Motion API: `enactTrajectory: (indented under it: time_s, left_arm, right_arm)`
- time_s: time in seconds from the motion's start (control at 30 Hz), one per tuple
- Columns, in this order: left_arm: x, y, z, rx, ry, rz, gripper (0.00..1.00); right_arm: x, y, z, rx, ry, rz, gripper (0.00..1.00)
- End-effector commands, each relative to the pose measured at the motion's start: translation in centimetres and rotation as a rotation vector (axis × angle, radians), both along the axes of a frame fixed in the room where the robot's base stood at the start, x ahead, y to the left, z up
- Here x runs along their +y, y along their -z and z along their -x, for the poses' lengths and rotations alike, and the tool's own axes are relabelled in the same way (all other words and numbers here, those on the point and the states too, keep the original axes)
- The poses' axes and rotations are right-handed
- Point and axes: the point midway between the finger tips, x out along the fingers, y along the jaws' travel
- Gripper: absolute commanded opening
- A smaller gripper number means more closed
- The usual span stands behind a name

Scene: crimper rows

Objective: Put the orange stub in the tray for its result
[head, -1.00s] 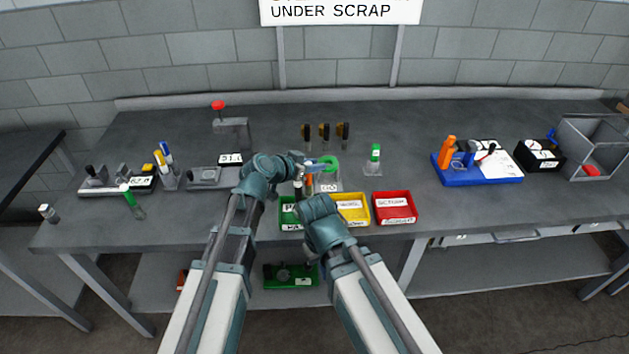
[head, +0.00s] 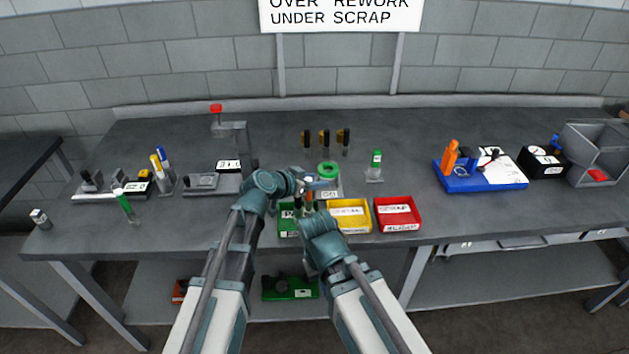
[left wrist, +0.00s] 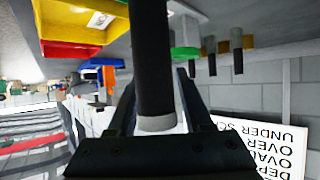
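My left gripper (head: 310,184) is above the green tray (head: 284,225), near the front edge of the bench. In the left wrist view, a dark cylinder with a pale grey end (left wrist: 153,60) stands between the fingers (left wrist: 156,90), which look closed on it. No orange shows clearly on it now, so I cannot tell from its colour that it is the orange stub. The yellow tray (head: 349,230) and the red tray (head: 397,228) stand to the right of the green one. My right gripper is not clearly visible; its folded wrist covers part of the green and yellow trays.
A gauge with a green ring (head: 327,168) stands just behind the trays. A green piece stands in a holder (head: 375,178) to its right. A blue tray (head: 484,184) holds an orange object (head: 450,155). A press (head: 233,140) stands at left.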

Motion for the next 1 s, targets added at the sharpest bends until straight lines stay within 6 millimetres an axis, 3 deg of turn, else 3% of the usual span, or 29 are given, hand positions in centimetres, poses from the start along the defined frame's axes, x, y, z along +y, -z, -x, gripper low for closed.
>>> enactTrajectory:
  time_s: [0.4,0.8,1.0]
  left_arm:
    - [0.2,-0.7,0.2,0.0,0.0,0.0,0.57]
    - [5.1,-4.6,5.2,0.001,-0.003,0.001,0.57]
    - [6.8,-5.8,6.9,0.001,-0.002,0.001,0.57]
  right_arm:
    - [0.0,-0.7,0.0,0.0,0.0,0.0,0.0]
    - [0.0,-4.6,0.0,0.0,0.0,0.0,0.0]
    - [0.0,-5.8,0.0,0.0,0.0,0.0,0.0]
